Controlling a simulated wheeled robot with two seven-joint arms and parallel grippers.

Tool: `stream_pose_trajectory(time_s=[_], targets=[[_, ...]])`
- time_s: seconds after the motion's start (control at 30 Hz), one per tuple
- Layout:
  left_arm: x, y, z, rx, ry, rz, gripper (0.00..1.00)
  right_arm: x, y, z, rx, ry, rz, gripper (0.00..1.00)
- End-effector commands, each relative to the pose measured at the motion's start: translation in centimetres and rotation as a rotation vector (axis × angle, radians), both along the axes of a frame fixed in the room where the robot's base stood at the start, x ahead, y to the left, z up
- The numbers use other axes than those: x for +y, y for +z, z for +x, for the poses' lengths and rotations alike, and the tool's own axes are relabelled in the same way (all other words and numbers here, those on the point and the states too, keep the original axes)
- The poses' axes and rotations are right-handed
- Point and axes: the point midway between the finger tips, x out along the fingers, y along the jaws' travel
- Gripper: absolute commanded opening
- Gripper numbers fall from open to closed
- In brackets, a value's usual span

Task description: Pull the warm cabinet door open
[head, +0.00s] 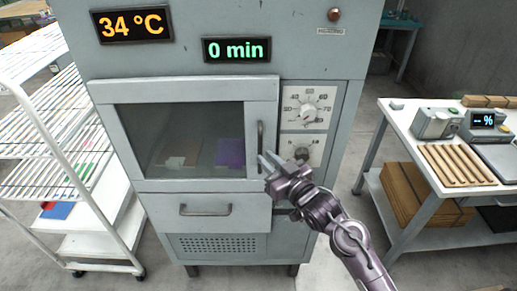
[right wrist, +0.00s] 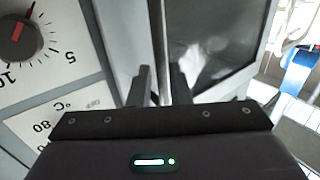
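The warm cabinet (head: 180,62) is grey, with a door (head: 185,90) that has a dark window and looks closed. A vertical bar handle (head: 260,132) is on the door's right side. My right gripper (head: 268,163) is at the handle's lower end. In the right wrist view, the handle (right wrist: 160,40) runs between the two fingers of the right gripper (right wrist: 160,80), which stand apart on either side of it. Whether either finger touches the bar is hard to tell. Through the window I see a purple item (head: 230,152) and a pale one. My left gripper is not in view.
Two dials (head: 308,112) are on the panel right of the door, and a drawer (head: 205,212) is below it. A white wire rack cart (head: 60,160) stands close on the left. A white table (head: 440,150) with devices and a wooden tray is on the right.

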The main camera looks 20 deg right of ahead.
Motion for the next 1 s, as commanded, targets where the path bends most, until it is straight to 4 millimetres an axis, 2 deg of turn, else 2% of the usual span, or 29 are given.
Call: stream_pose_trajectory(time_s=[0.1,0.3,0.6,0.77,1.0], targets=[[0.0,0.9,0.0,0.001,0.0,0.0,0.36,0.6,0.4,1.9,-0.001,0.001,0.0,0.17],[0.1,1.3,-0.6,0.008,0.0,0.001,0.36,1.2,0.1,3.7,0.0,0.0,-0.001,0.17],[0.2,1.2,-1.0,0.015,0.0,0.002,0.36,1.3,0.0,4.0,0.001,0.0,-0.001,0.17],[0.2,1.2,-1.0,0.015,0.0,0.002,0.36,1.3,0.0,4.0,0.001,0.0,-0.001,0.0],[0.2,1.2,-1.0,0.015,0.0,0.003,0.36,1.3,0.0,3.9,0.001,-0.001,-0.001,0.0]])
